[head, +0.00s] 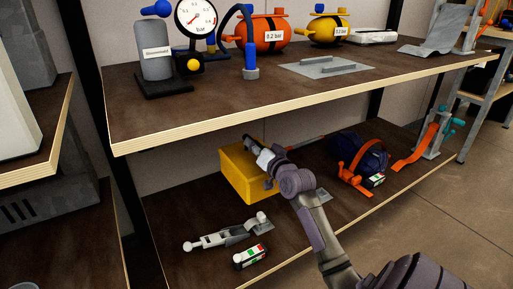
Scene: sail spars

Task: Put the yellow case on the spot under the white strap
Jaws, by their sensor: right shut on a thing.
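The yellow case (236,172) is a box in the lower shelf space, left of centre. My right gripper (256,151) reaches in from the lower right and is shut on the case at its upper right part. The gripper and wrist hide part of the case's right side. I cannot tell whether the case touches the shelf. A whitish-grey strap piece with a buckle (222,236) lies on the lower shelf in front of the case. A small grey patch (324,194) shows on the shelf right of my arm. My left gripper is not in view.
A small tagged block (250,257) lies near the lower shelf's front. A dark blue bag (366,155) with orange straps sits to the right, beside a clamp stand (435,140). The upper shelf (290,95) hangs over the case and carries a gauge and tanks.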

